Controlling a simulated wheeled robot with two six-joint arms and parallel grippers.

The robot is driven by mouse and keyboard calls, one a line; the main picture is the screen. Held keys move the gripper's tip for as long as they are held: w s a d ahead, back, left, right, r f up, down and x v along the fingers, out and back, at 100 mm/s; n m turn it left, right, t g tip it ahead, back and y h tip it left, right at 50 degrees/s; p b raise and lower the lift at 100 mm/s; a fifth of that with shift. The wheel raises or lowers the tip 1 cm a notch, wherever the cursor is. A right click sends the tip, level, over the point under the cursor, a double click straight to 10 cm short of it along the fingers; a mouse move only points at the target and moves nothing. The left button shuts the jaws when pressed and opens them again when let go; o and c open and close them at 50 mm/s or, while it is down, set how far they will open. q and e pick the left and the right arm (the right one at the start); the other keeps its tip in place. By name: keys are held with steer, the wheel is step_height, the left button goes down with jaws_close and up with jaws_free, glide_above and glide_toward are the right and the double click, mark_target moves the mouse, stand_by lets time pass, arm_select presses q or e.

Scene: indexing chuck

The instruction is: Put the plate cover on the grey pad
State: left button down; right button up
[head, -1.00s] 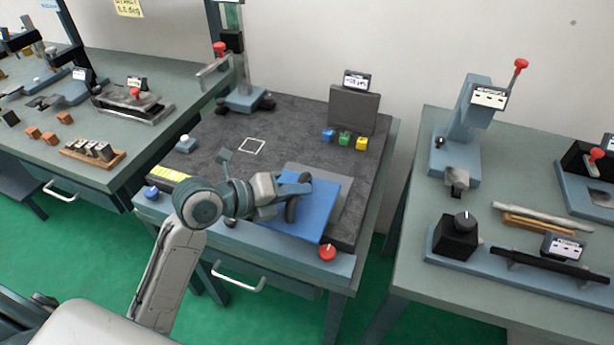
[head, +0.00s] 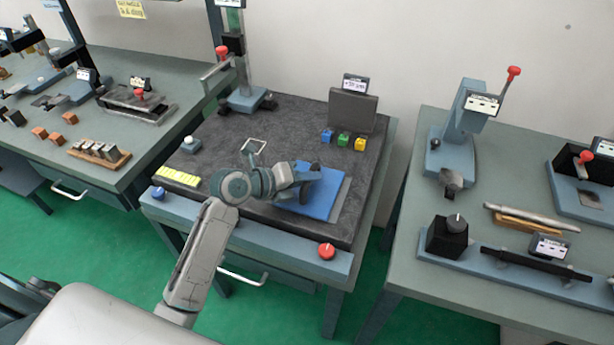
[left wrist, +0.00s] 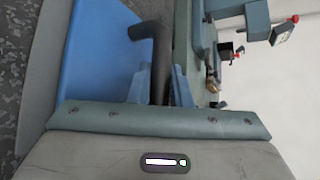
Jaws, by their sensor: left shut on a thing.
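The plate cover is a blue square plate (head: 324,201) with a black handle; in the left wrist view it is the blue surface (left wrist: 95,55). My left gripper (head: 312,174) is shut on the black handle (left wrist: 152,50), with a finger on each side of it. The grey pad (head: 345,203) lies on the dark mat, mostly hidden under the cover; a strip shows along the right side. It also shows as a pale grey band in the left wrist view (left wrist: 42,75). I cannot tell whether the cover touches the pad. My right gripper is not in view.
Blue, green and yellow cubes (head: 343,139) stand behind the pad, before a dark upright panel (head: 352,109). A red knob (head: 327,251) and a blue knob (head: 158,193) sit on the bench's front rail. The mat left of my gripper is mostly clear.

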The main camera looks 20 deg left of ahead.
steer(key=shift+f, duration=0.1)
arm_select(q)
steer(key=shift+f, duration=0.2)
steer(key=c, duration=1.3)
jaws_free()
steer(key=shift+r, duration=0.1)
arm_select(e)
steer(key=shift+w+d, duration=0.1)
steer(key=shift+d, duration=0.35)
arm_select(q)
steer(key=shift+r, duration=0.15)
steer(key=shift+s+a, duration=0.15)
steer(key=shift+a, duration=0.05)
steer(key=b+v, duration=0.3)
steer(key=v, duration=0.6)
steer(key=shift+s+a+r, duration=0.1)
steer(key=shift+s+a, duration=0.15)
steer(key=shift+v, duration=0.85)
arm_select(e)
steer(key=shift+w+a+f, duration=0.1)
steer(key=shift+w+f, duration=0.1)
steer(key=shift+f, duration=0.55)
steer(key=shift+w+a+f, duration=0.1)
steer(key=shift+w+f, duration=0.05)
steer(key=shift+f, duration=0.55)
